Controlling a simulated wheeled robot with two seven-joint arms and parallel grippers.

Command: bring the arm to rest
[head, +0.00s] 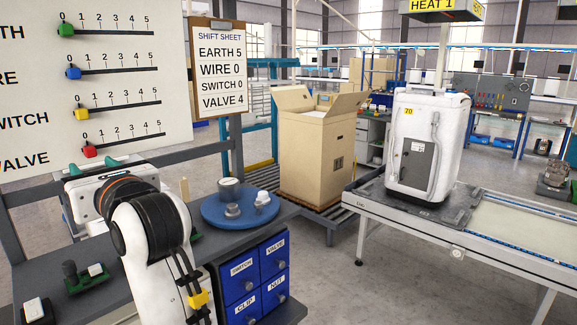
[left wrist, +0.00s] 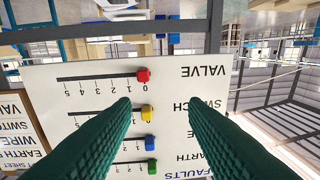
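My left arm rises from the bottom of the head view, and its gripper (head: 103,166) is just below the fault board (head: 150,85), facing it. In the left wrist view the two green fingers (left wrist: 159,104) are apart with nothing between them. The board appears upside down there. Its green slider (head: 66,30), blue slider (head: 73,73), yellow slider (head: 80,112) and red slider (head: 89,151) all stand at the 0 end. The fingers are partly hidden by the wrist in the head view. My right gripper is not in view.
A shift sheet (head: 221,70) reads EARTH 5, WIRE 0, SWITCH 0, VALVE 4. Below are a blue round stand (head: 213,216) with small parts and blue labelled drawers (head: 241,268). A cardboard box (head: 307,150) and a white unit (head: 417,130) on a conveyor (head: 515,238) stand right.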

